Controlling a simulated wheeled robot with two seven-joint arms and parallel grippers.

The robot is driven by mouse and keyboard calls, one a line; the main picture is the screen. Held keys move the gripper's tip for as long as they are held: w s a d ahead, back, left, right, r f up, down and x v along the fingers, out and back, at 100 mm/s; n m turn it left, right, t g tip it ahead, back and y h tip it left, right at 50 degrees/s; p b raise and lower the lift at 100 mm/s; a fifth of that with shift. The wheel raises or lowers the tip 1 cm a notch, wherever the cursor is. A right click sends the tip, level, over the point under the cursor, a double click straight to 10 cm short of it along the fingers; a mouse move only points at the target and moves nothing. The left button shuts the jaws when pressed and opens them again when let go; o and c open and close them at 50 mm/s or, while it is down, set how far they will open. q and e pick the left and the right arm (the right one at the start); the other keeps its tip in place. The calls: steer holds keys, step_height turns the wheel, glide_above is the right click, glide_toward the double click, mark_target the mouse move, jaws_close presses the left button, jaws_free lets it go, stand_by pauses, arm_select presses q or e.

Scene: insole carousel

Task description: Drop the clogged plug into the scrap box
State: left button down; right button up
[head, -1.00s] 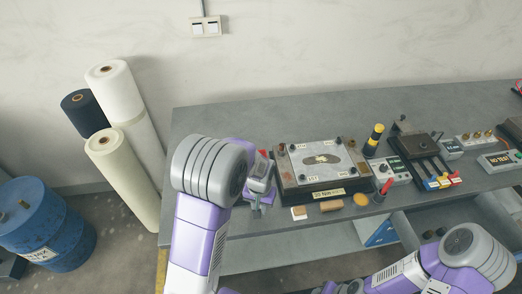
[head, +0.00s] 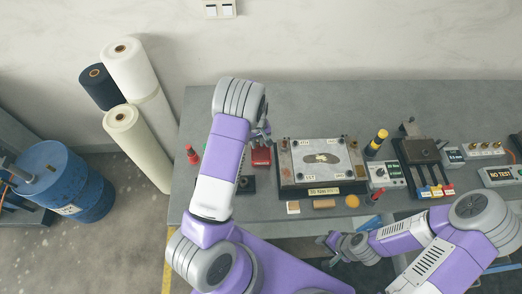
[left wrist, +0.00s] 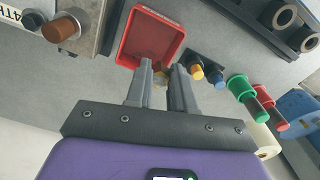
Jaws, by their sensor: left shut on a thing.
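A small brass-coloured piece (left wrist: 160,75), seemingly the plug, shows between the fingertips of my left gripper (left wrist: 161,88), which is shut on it. The fingers partly hide it, and its clogging cannot be made out. In the head view my left gripper (head: 259,132) is over the bench, just behind the red open box (head: 261,157). In the left wrist view the red box (left wrist: 151,36) lies just beyond the fingertips, its floor looking empty.
A moulding plate (head: 322,160) on a dark base stands right of the red box. A red-topped post (head: 192,154) stands to its left. The left wrist view shows yellow (left wrist: 196,71) and green (left wrist: 238,84) knobs nearby. Bench space behind the box is clear.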

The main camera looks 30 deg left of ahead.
arm_select(q)
steer(key=shift+f+b, duration=1.5)
steer(key=shift+f, duration=1.2)
steer(key=c, duration=0.9)
jaws_free()
steer(key=shift+r, duration=0.15)
step_height(320, 180, up, 7)
steer(key=shift+r, duration=0.2)
